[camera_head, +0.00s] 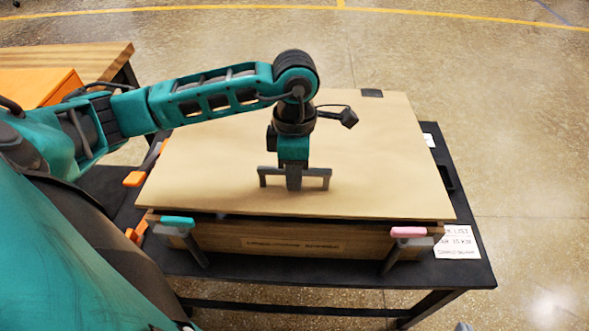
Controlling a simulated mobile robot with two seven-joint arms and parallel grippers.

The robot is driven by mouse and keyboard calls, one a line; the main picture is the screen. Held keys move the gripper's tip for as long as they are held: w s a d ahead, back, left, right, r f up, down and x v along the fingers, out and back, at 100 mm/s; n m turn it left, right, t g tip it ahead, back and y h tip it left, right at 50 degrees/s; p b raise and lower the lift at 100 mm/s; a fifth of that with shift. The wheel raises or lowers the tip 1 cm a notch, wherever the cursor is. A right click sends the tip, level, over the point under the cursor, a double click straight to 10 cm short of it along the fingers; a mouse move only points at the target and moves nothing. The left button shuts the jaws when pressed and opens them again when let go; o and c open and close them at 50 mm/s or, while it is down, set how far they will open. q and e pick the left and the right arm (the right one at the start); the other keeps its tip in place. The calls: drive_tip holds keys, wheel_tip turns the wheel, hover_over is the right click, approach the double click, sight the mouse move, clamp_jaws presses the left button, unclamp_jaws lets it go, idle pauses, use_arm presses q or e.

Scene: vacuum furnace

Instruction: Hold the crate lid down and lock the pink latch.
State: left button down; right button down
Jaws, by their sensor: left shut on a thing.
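The crate lid (230,140) is a large flat tan board lying on the wooden crate (215,238). A thin dark gap shows between them along the front. My left gripper (294,183) comes down from above onto the front middle of the lid. It is shut on the grey U-shaped lid handle (318,172). The pink latch (408,232) is at the crate's front right, its pink grip by the lid's front edge and its grey arm slanting down the crate front. Whether it is hooked over the lid is unclear. My right gripper is not in view.
A teal latch (178,221) is at the front left, and orange latches (135,180) are along the left side. The crate stands on a black table (467,262) with a white paper label (457,243) at right. A wooden bench with an orange box (38,86) is at left.

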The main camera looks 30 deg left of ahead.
use_arm(q)
drive_tip(key=shift+f+b, duration=0.65)
drive_tip(key=shift+f, duration=0.05)
idle(0.5)
